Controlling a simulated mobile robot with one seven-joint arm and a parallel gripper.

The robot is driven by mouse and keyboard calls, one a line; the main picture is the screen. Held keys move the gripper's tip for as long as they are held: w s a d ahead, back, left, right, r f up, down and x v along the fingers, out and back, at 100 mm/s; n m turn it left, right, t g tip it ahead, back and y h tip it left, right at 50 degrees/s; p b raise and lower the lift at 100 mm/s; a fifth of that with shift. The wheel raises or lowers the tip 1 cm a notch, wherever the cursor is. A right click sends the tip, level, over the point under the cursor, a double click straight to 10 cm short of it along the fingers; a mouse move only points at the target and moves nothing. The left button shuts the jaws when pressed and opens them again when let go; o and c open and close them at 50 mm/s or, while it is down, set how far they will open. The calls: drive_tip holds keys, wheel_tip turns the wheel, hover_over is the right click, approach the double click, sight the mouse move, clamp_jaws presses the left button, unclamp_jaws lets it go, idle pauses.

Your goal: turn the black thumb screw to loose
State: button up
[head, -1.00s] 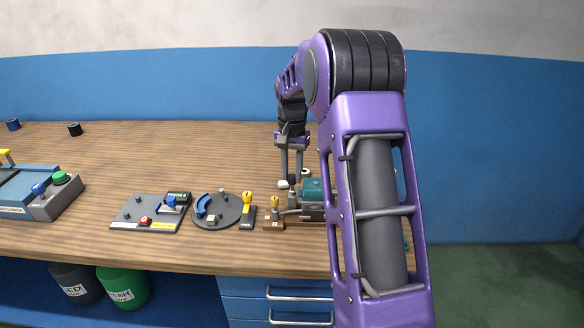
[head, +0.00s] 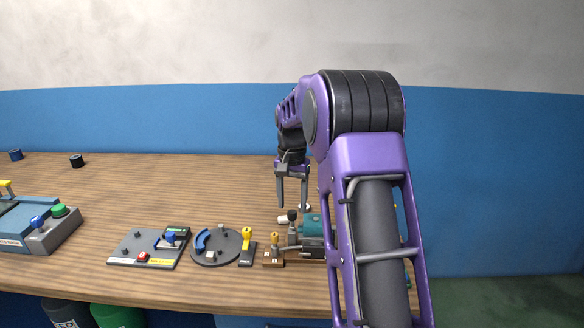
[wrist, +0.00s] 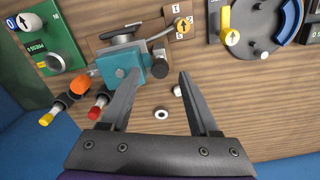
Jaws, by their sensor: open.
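The black thumb screw (head: 292,215) stands upright on the near-left part of the teal device (head: 313,226) on the bench. In the wrist view a dark knob with a pale side (wrist: 160,66), seemingly the same screw, shows beside the teal block (wrist: 121,71). My gripper (head: 293,206) points down above the device, with its fingers spread. In the wrist view the open gripper (wrist: 160,78) has the dark knob just beyond the gap between its fingertips. Part of the device is hidden behind my arm in the head view.
A brown block with a yellow pointer knob (head: 275,250) sits left of the device. A round grey dial plate (head: 217,247) and a grey panel (head: 148,248) lie further left. A small white ring (wrist: 161,112) lies on the bench.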

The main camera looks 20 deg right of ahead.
sight(292, 212)
wheel_tip(292, 212, up, 15)
drive_tip(key=p, duration=0.2)
drive_tip(key=shift+r, duration=0.15)
idle(0.3)
